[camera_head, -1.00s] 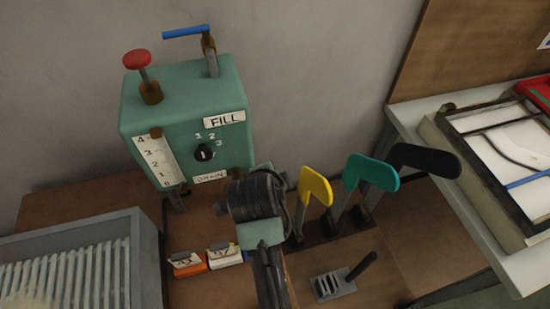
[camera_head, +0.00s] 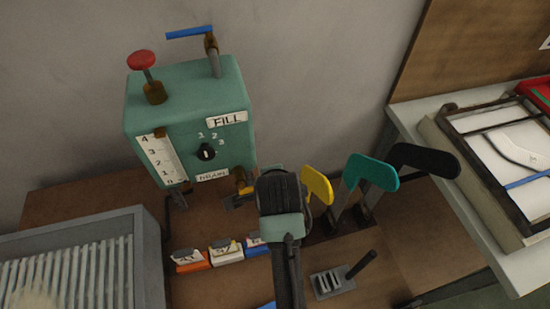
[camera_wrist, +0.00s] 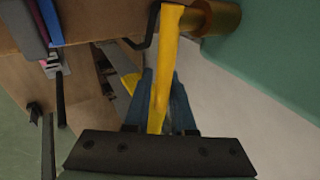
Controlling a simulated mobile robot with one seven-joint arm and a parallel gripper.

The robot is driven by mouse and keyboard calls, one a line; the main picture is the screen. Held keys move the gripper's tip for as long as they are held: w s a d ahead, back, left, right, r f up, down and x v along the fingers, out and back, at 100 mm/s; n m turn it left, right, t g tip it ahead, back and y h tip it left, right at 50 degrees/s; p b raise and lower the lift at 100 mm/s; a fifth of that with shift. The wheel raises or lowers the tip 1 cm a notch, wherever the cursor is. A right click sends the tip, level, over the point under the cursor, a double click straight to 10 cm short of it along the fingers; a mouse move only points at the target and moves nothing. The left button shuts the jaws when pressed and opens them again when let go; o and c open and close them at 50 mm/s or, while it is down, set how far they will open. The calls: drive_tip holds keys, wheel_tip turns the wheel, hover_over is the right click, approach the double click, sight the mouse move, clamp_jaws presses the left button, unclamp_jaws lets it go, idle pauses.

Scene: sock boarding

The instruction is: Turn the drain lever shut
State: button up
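The green machine (camera_head: 185,125) stands against the wall with FILL and DRAIN labels on its front. The brass drain valve (camera_head: 241,180) sticks out at its lower right, partly hidden by my wrist. In the wrist view the yellow drain lever (camera_wrist: 167,50) hangs from the brass pipe (camera_wrist: 218,17) beside the green machine wall. My gripper (camera_wrist: 162,82) has its two blue-grey fingers on either side of the lever. I cannot tell whether they press on it. In the head view my wrist hides the fingers and most of the lever.
Yellow (camera_head: 317,185), teal (camera_head: 372,171) and black (camera_head: 425,159) foot-shaped boards stand close to the right of my wrist. Several small labelled blocks (camera_head: 226,253) lie to its left. A grey ribbed unit (camera_head: 70,265) is at the lower left. A white table (camera_head: 455,185) is at the right.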

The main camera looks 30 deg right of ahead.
idle(0.3)
drive_tip(key=v, duration=1.3)
drive_tip(key=shift+p, duration=0.4)
drive_tip(key=shift+a, duration=0.1)
